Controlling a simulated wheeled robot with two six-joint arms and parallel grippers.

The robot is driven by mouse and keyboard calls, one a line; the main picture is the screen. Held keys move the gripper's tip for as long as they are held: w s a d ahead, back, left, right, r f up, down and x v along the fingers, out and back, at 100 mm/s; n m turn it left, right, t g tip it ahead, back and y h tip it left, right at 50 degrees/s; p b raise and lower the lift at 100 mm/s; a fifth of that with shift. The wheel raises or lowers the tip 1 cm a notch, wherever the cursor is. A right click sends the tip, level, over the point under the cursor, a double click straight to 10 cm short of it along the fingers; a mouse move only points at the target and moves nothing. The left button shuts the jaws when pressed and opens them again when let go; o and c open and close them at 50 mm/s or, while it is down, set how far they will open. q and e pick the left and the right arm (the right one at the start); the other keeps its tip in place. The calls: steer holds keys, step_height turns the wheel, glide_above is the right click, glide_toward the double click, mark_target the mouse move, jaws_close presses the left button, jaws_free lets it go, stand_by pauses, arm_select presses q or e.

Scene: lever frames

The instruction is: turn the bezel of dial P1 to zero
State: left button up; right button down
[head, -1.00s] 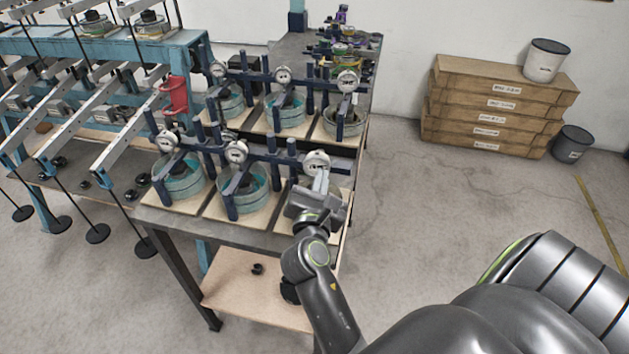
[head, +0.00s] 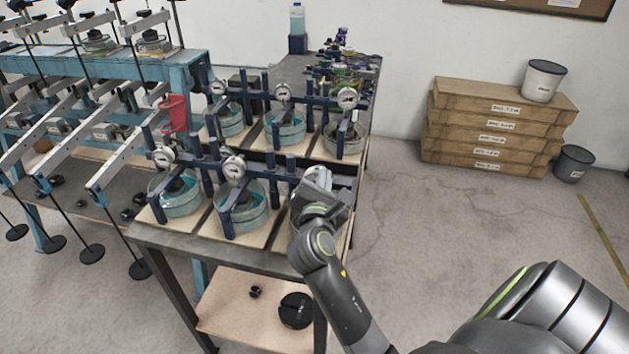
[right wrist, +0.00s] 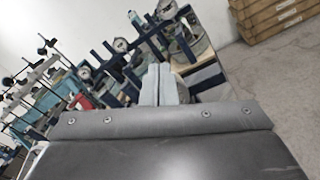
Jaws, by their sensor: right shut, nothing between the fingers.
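Several round white dial gauges stand on dark blue posts over water-filled glass cells. In the front row, the left dial (head: 163,157) and middle dial (head: 234,168) show; the right-hand dial is hidden behind my right gripper (head: 318,178). Behind them are a left dial (head: 218,88), a middle dial (head: 284,91) and a right dial (head: 347,97). No P1 label is legible, so I cannot tell which dial is P1. My right gripper is shut and empty at the front right cell; its fingers (right wrist: 160,82) also show in the right wrist view. My left gripper is out of view.
The cells stand on a grey bench (head: 185,236) with a wooden lower shelf (head: 240,312). Blue lever frames (head: 190,85) with hanging rods stand on the left. Stacked boxes (head: 495,125) and a grey bin (head: 573,163) are at the back right. The floor right of the bench is clear.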

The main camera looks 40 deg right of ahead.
steer(key=shift+w+d, duration=0.35)
steer(key=shift+a+f, duration=0.1)
steer(key=shift+f, duration=0.2)
stand_by(0.5)
stand_by(0.4)
steer(key=p+v, duration=0.3)
steer(key=v, duration=0.3)
steer(key=shift+r, duration=0.4)
stand_by(0.5)
steer(key=shift+s+f, duration=0.1)
